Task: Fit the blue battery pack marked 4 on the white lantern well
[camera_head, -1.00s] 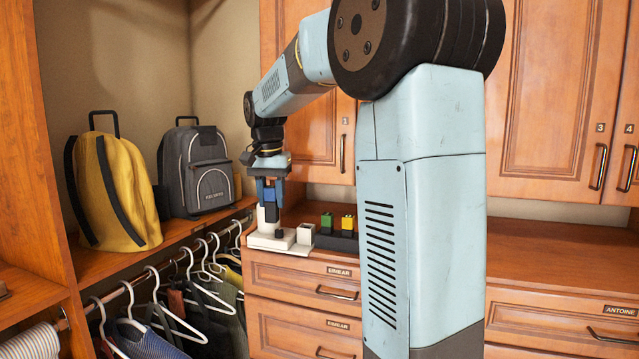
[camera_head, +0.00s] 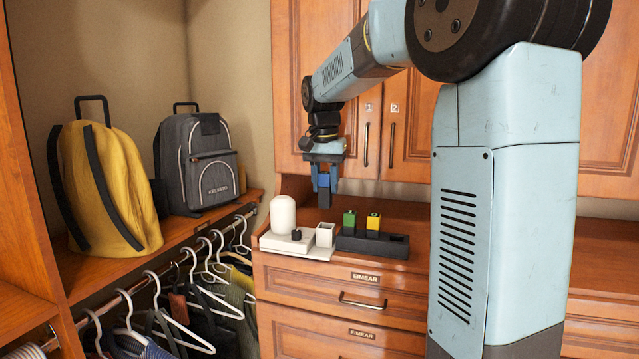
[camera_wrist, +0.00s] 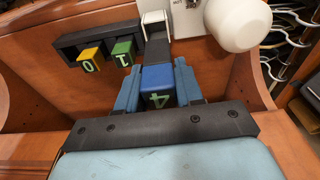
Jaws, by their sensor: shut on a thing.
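My gripper (camera_head: 324,184) is shut on the blue battery pack (camera_wrist: 157,77), whose green 4 shows in the wrist view. The pack is upright, with a dark lower part (camera_head: 326,199) pointing down. The white lantern (camera_head: 284,214) has a rounded body on a flat white base (camera_head: 283,244). The square, open-topped white well (camera_head: 325,234) stands at the base's right end. In the head view the pack hangs above the well with a gap between them. In the wrist view the pack's lower end overlaps the near side of the well (camera_wrist: 154,18), so exact alignment cannot be told.
A black holder (camera_head: 385,246) right of the well carries a green pack (camera_head: 349,221) marked 1 and a yellow pack (camera_head: 374,221) marked 0. Its right slot looks empty. A small dark knob (camera_head: 296,234) stands on the lantern base. Cabinet doors (camera_head: 305,90) rise behind.

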